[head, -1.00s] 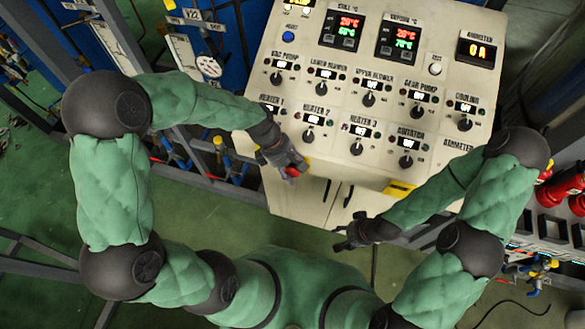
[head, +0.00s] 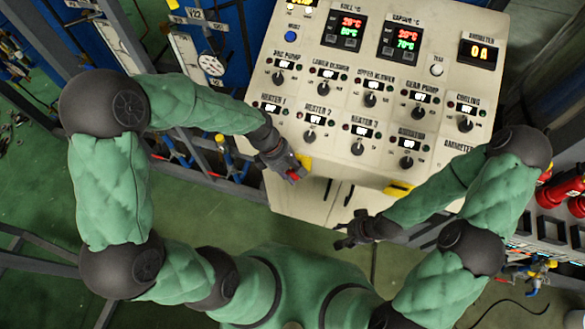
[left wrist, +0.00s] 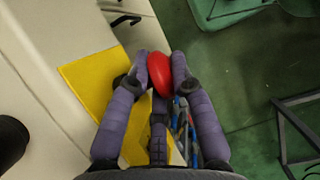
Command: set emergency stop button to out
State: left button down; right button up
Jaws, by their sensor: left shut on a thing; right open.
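The emergency stop button is a red mushroom head (left wrist: 159,74) in the left wrist view, beside a yellow plate (left wrist: 92,82) on the panel's edge. My left gripper (left wrist: 160,78) is shut on the red button, with a finger on each side of it. In the head view my left gripper (head: 293,172) is at the lower left front edge of the control panel (head: 340,172), and a bit of red shows at its tips. The button's stem is mostly hidden by the fingers. My right gripper (head: 345,238) is open and empty, below the panel front and apart from it.
The panel carries several black knobs, such as the heater 3 knob (head: 357,148), and lit displays like the ammeter (head: 481,52). A second yellow plate (head: 399,188) is on the front edge at right. Red cylinders (head: 572,188) stand at far right. Green floor lies below.

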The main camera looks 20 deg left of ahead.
pick_arm(q)
jog(key=c, duration=1.1)
grip_release()
jog(key=shift+s, duration=0.2)
jog(key=shift+o, duration=0.2)
jog(key=shift+s+d, duration=0.1)
jog(key=shift+d, duration=0.05)
jog(key=shift+w+a+r, duration=0.2)
jog(key=shift+a+r, duration=0.1)
jog(key=shift+r, duration=0.25)
jog(key=v, duration=1.1)
jog(key=shift+s+d, duration=0.1)
jog(key=shift+s, duration=0.1)
